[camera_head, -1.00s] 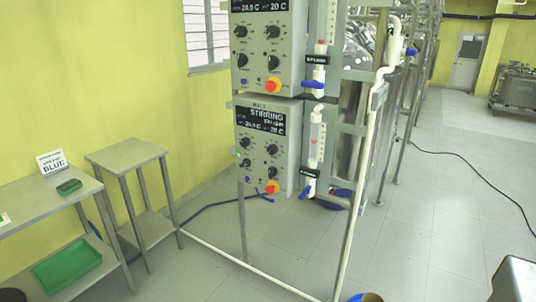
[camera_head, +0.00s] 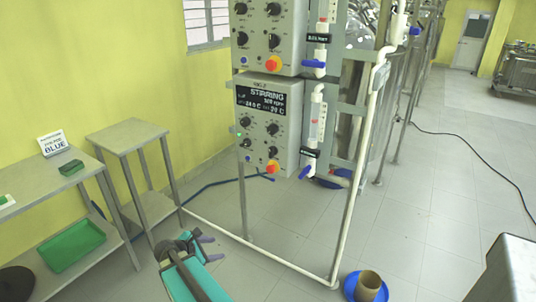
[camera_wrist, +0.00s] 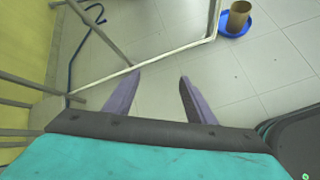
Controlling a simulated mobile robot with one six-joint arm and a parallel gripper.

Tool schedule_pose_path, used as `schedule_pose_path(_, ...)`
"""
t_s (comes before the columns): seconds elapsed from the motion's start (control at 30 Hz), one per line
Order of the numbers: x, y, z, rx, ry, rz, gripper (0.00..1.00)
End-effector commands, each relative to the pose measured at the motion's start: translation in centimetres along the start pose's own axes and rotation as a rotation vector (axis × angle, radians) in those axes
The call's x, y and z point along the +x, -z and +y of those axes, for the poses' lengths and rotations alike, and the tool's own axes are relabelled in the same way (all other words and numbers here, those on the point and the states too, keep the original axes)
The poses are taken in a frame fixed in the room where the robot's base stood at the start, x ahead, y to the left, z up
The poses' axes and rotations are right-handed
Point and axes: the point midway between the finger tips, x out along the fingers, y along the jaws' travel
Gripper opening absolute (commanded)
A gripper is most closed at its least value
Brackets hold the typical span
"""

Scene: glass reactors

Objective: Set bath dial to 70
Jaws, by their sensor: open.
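Two grey control boxes are stacked on a metal frame in the head view. The lower box (camera_head: 284,146) has a dark display (camera_head: 263,103) reading STIRRING, with smaller temperature figures, and several black dials (camera_head: 272,129) below it. The upper box (camera_head: 284,45) has similar black dials (camera_head: 274,41); its display is cut off by the top edge. The dial labels are too small to read, so I cannot tell which is the bath dial. My gripper (camera_head: 216,248) is open and empty, low in front of the frame. Its spread fingers (camera_wrist: 160,78) point over the floor in the wrist view.
White pipes with blue-handled valves (camera_head: 312,63) run beside the boxes. A thin frame rail (camera_head: 262,254) crosses near the floor. A blue dish (camera_head: 351,285) holds a brown pot (camera_head: 369,284).

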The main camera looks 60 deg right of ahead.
Motion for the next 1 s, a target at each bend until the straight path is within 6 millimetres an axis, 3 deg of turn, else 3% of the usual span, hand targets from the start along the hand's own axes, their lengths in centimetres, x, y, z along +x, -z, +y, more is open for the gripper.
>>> schedule_pose_path(0.1, -0.4, -5.8, 4.2, -0.096, -0.067, -0.098, 0.5)
schedule_pose_path(0.3, -2.0, -15.9, 9.9, -0.277, -0.137, -0.294, 0.5)
schedule_pose_path(0.6, -6.4, -30.7, 15.5, -0.534, -0.127, -0.608, 0.5)
schedule_pose_path(0.7, -7.6, -33.9, 16.3, -0.592, -0.106, -0.68, 0.5)
schedule_pose_path(0.8, -8.4, -35.8, 16.8, -0.629, -0.091, -0.724, 0.5)
schedule_pose_path(1.0, -8.8, -36.7, 17.0, -0.648, -0.081, -0.746, 0.5)
